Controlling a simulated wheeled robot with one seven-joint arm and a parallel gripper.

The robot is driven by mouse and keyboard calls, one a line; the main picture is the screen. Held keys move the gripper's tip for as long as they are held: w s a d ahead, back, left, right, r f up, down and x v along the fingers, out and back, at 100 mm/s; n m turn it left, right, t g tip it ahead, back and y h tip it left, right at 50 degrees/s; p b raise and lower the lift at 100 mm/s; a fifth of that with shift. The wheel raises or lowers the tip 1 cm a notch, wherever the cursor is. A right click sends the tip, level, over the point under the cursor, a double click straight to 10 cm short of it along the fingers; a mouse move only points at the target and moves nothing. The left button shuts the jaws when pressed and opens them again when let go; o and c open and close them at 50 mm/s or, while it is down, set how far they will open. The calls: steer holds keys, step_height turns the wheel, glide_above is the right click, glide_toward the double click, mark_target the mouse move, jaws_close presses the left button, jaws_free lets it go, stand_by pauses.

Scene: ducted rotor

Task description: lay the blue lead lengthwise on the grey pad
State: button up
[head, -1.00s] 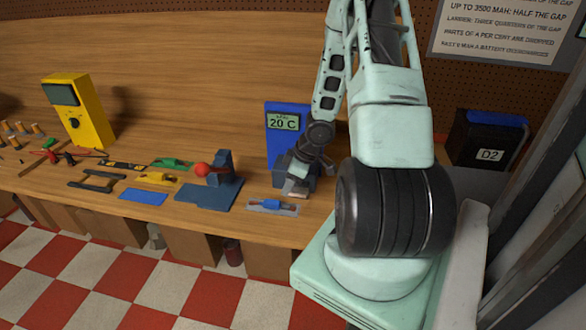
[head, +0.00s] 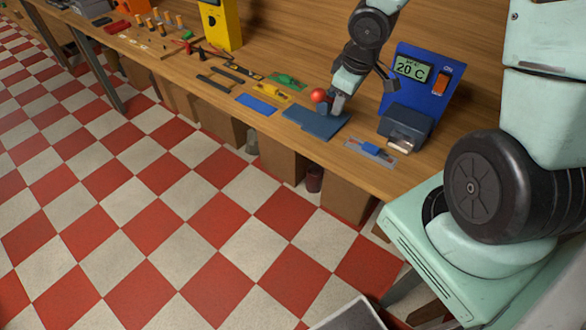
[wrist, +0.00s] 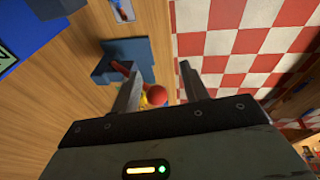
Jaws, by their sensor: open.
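The blue lead (head: 371,149) lies on the grey pad (head: 385,162) near the bench's front edge, roughly along the pad's length. Both also show at the top of the wrist view, the blue lead (wrist: 120,3) on the grey pad (wrist: 128,14). My gripper (head: 338,101) is open and empty, left of the grey pad, beside the red ball (head: 318,96) of a blue lever fixture (head: 316,124). In the wrist view the red ball (wrist: 157,95) shows between my fingers (wrist: 158,66). I cannot tell whether they touch it.
A blue unit reading 20 C (head: 420,80) stands behind the grey pad. A yellow meter (head: 220,25) stands further left. Checkered floor lies beyond the bench's edge.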

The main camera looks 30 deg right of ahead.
steer(key=s+a+r+n+g, duration=0.1)
steer(key=s+a+r, duration=0.2)
steer(key=a, duration=0.5)
steer(key=s+a+r, duration=0.3)
steer(key=a, duration=0.4)
steer(key=s+a+r+n+g+y, duration=0.1)
steer(key=s+a+r, duration=0.3)
steer(key=s+a, duration=0.6)
steer(key=s+g, duration=0.1)
steer(key=s, duration=0.3)
steer(key=shift+a, duration=0.25)
steer(key=shift+s, duration=0.1)
